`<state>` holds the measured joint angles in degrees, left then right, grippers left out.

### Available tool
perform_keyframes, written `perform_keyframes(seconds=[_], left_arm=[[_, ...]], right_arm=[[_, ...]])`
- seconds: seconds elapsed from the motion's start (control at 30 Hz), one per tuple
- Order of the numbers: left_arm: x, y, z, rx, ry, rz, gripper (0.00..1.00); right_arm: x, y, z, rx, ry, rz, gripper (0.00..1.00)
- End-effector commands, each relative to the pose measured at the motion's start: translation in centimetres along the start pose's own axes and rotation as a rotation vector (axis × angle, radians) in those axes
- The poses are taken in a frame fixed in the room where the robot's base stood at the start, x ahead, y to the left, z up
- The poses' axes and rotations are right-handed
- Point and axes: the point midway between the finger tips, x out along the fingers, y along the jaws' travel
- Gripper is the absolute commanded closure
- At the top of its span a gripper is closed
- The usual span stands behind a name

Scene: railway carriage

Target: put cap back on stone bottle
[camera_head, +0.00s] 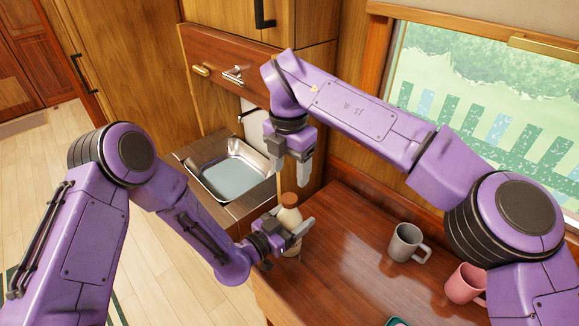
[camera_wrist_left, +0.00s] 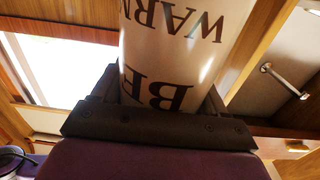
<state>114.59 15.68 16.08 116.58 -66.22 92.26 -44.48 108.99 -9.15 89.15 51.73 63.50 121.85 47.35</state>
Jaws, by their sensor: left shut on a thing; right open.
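The stone bottle (camera_head: 288,216) is cream with a brown top (camera_head: 289,199). It stands about upright near the table's left edge; I cannot tell if its base touches the table. My left gripper (camera_head: 291,229) is shut around its body. In the left wrist view the cream bottle (camera_wrist_left: 180,45) with dark lettering is between the fingers. My right gripper (camera_head: 292,172) is open, pointing down above the bottle's top, with nothing visible between its fingers. I cannot tell whether the brown top is a separate cap or part of the bottle; no other cap is recognisable.
The brown table (camera_head: 345,265) is clear between the bottle and a grey mug (camera_head: 406,243). A pink mug (camera_head: 465,284) is further right. A teal-edged object (camera_head: 397,322) is cut off at the bottom. A metal sink (camera_head: 235,168) lies behind left; the window (camera_head: 490,100) is at right.

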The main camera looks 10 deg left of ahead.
Motion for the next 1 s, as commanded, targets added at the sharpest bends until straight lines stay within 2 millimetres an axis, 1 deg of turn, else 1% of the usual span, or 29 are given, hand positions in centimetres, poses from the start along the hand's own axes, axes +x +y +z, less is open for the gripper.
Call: perform_keyframes(seconds=[0.03, 0.1, 0.3, 0.4, 0.5, 0.6, 0.67, 0.93, 1.0], left_arm=[[0.02, -0.02, -0.02, 0.001, 0.001, 0.0, 1.0], [0.02, -0.02, -0.02, 0.001, 0.001, 0.0, 1.0], [0.02, -0.02, -0.03, 0.001, 0.001, 0.0, 1.0], [0.02, -0.02, -0.03, 0.001, 0.001, 0.0, 1.0], [0.02, -0.02, -0.03, 0.001, 0.001, 0.0, 1.0], [0.02, -0.02, -0.03, 0.001, 0.001, 0.0, 1.0], [0.02, -0.02, -0.03, 0.001, 0.001, 0.0, 1.0], [0.02, -0.02, -0.03, 0.001, 0.001, 0.0, 1.0], [0.02, -0.02, -0.03, 0.001, 0.001, 0.0, 1.0]], right_arm=[[-0.02, 0.0, -0.01, -0.14, 0.003, 0.0, 0.38], [0.0, -0.01, -0.03, -0.358, 0.009, 0.0, 0.38], [0.04, -0.02, -0.11, -0.962, 0.024, 0.011, 0.38], [0.03, -0.01, -0.19, -1.198, 0.027, 0.018, 0.38], [0.03, -0.01, -0.21, -1.359, 0.027, 0.021, 0.38], [0.03, -0.01, -0.2, -1.444, 0.026, 0.022, 0.38], [0.03, -0.01, -0.2, -1.465, 0.026, 0.022, 0.38], [0.06, -0.01, -0.2, -1.468, 0.026, 0.022, 0.38], [0.33, -0.02, -0.21, -1.468, 0.027, 0.022, 0.38]])
